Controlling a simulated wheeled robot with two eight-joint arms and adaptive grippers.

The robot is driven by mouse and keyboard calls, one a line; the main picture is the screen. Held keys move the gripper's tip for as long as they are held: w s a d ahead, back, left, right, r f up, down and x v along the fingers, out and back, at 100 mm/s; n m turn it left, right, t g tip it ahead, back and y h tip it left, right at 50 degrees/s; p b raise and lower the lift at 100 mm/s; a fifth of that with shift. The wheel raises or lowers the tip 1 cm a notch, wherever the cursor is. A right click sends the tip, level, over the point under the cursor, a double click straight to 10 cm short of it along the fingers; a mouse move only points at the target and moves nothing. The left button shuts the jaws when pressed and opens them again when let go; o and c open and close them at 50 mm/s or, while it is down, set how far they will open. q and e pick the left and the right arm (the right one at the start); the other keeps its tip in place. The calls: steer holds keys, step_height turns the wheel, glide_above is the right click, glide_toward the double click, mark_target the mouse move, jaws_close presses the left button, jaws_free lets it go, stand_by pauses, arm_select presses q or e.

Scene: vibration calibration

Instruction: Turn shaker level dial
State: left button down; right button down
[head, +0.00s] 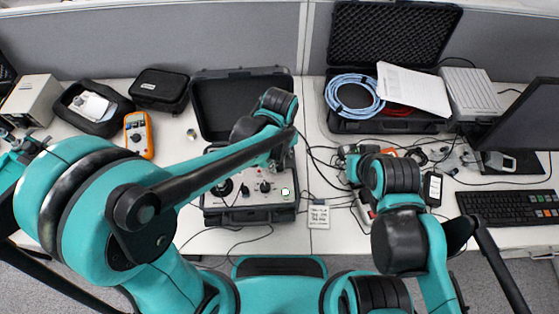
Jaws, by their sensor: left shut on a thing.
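The shaker unit is a grey panel in an open black case (250,216) on the left desk, its lid raised behind. The panel shows a large black knob (222,187), smaller controls (265,187) and a green-lit round part (286,193). My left arm reaches across from the left. My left gripper (279,162) points down at the back right of the panel, shut on what seems to be the dial, mostly hidden beneath the gripper. My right gripper (350,165) is low over the right desk; its fingers are too small and covered to read.
An orange multimeter (138,134) and black pouches (159,90) lie left. An open black case (388,126) with a blue cable coil (354,94) stands behind right. A keyboard (508,207) and monitor (522,120) are far right. Loose cables cross the desk beside the shaker case.

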arm_select(q)
steer(key=m, duration=0.5)
steer(key=shift+m, duration=0.3)
steer(key=m, duration=1)
steer(key=shift+m, duration=0.4)
steer(key=m, duration=0.5)
steer(key=shift+p, duration=0.3)
steer(key=shift+m, duration=0.4)
steer(key=c, duration=1.3)
jaws_free()
steer(key=shift+o, duration=0.2)
